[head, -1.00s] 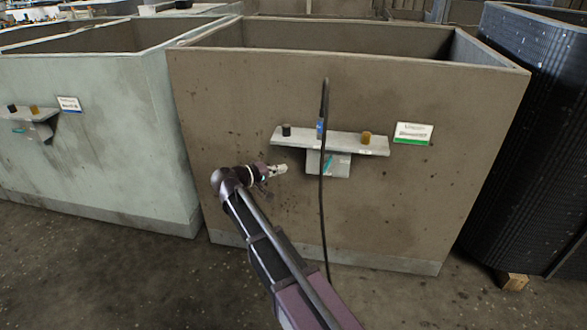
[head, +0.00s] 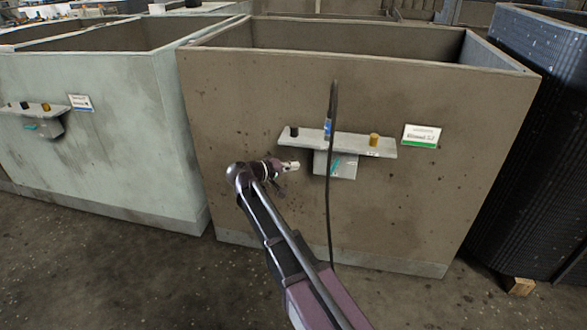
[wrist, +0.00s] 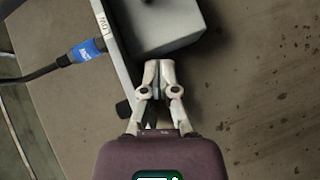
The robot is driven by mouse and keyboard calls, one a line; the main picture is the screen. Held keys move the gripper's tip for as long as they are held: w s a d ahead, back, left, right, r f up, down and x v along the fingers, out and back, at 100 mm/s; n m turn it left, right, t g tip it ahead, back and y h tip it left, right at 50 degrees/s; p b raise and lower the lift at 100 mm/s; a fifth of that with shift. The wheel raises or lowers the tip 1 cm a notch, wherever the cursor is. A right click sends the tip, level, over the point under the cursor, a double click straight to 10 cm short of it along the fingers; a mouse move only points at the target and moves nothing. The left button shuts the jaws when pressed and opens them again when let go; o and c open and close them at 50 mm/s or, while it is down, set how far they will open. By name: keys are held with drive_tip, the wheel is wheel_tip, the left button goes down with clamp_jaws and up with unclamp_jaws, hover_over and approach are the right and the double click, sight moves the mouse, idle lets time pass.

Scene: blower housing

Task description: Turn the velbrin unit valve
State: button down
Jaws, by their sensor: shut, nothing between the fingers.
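A similar shelf with a teal handle (head: 31,127) is on the pale green bin at left. The signs' text is too small to read, so I cannot tell which is velbrin. My gripper (head: 294,166) is shut and empty, just left of the brown bin's grey box. In the wrist view my gripper (wrist: 159,68) is shut just below the grey box (wrist: 165,25); the teal handle does not show there.
A black cable (head: 328,210) hangs in front of the shelf from a blue connector (head: 327,127). A black knob (head: 294,131) and a yellow knob (head: 374,140) stand on the shelf. A white-and-green sign (head: 421,136) is to its right. Bare floor (head: 120,270) lies in front.

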sight(334, 166)
drive_tip(key=b+x, duration=0.1)
drive_tip(key=x, duration=0.6)
drive_tip(key=shift+w+d+f+b, duration=0.2)
drive_tip(key=shift+d+b, duration=0.1)
drive_tip(key=shift+b, duration=0.1)
drive_tip(key=d, duration=0.1)
drive_tip(key=d+f+b, duration=0.1)
drive_tip(key=shift+s+d, duration=0.2)
drive_tip(key=shift+d, duration=0.2)
drive_tip(key=shift+d+f, duration=0.1)
drive_tip(key=shift+d, duration=0.45)
